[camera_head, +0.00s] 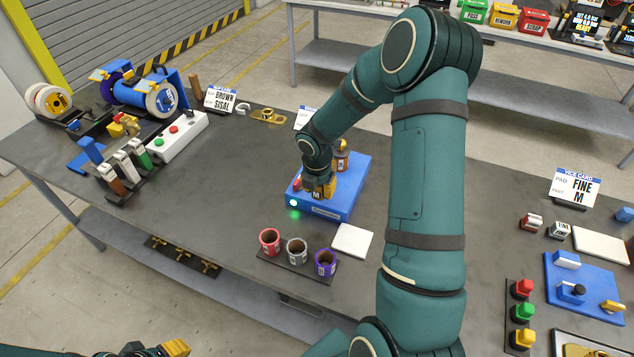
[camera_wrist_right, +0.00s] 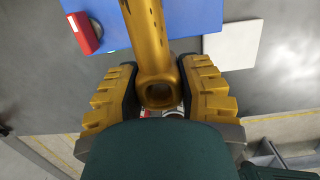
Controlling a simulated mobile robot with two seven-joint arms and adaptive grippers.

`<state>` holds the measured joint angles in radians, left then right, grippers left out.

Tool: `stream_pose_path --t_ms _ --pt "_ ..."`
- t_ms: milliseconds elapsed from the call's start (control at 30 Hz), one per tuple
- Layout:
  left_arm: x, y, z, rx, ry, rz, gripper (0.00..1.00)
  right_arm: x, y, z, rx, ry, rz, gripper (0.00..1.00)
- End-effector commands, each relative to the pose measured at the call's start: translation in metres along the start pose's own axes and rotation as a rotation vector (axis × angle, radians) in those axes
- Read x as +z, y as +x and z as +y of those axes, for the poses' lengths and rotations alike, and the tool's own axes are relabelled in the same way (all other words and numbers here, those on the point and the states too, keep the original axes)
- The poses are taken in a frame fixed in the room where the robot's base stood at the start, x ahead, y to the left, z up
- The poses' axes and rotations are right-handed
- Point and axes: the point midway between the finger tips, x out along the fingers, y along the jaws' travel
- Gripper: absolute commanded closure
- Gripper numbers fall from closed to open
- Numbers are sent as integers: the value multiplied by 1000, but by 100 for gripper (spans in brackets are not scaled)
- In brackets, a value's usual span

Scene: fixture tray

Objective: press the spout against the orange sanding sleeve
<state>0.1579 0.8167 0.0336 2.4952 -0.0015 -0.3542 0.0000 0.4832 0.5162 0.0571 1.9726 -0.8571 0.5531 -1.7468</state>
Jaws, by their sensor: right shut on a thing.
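My right gripper (camera_head: 318,190) is over the blue machine box (camera_head: 345,203) on the bench. In the right wrist view my right gripper (camera_wrist_right: 160,98) is shut on the gold-coloured spout (camera_wrist_right: 149,45), whose tube points away over the blue box. An orange-brown sleeve (camera_head: 342,160) with a gold top stands upright on the box, partly hidden behind my right wrist. I cannot tell whether the spout touches it; the wrist view does not clearly show the sleeve. My left gripper (camera_head: 172,348) shows only partly at the bottom edge, away from the bench; its opening is unclear.
Red (camera_head: 270,241), grey (camera_head: 297,250) and purple (camera_head: 325,262) sleeves stand in front of the box, beside a white pad (camera_head: 352,240). A red switch (camera_wrist_right: 84,33) is on the box. A white button box (camera_head: 178,132) stands to the left. Bare bench lies left of the box.

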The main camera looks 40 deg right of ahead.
Motion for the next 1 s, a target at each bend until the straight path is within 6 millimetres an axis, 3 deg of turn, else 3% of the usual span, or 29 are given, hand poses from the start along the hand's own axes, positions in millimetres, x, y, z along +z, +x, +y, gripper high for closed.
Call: stream_pose_path --t_ms 400,1000 --pt "4 23 -9 -1 -4 2 59 4 43 0 1 1 -1 100" --pt "4 23 -9 -2 -4 3 59 8 50 0 1 1 -2 100"
